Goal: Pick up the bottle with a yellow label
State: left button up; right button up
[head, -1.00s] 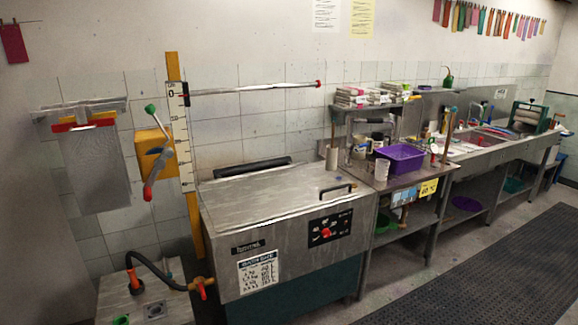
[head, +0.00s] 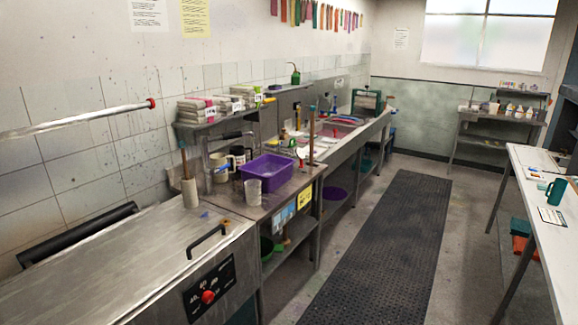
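Several small pale bottles (head: 509,110) stand on the far table at the back right. They are too small for me to make out a yellow label on any of them. A green bottle-like can with a thin spout (head: 295,77) stands on the wall shelf above the sink and shows no yellow label. Neither of my grippers is in view.
A steel tank with a lid handle (head: 120,260) fills the near left. Beyond it are a bench with a purple tub (head: 266,170) and a sink. A white table (head: 540,200) stands at right. A dark floor mat (head: 385,240) lies in the clear aisle.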

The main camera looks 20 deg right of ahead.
aim_at(529, 114)
jog(key=i+l+z, duration=0.15)
jog(key=i+z, duration=0.95)
jog(key=z, duration=0.15)
jog(key=i+j+z, duration=0.1)
jog(key=i+z, duration=0.3)
jog(key=i, duration=7.75)
jog(key=i+z, duration=0.2)
jog(key=i, duration=0.3)
jog(key=i+j+z, duration=0.2)
jog(key=i, duration=0.3)
jog(key=i+z, duration=0.2)
jog(key=i, duration=0.3)
jog(key=i+l+z, duration=0.1)
jog(key=i+z, duration=1)
jog(key=z, duration=0.2)
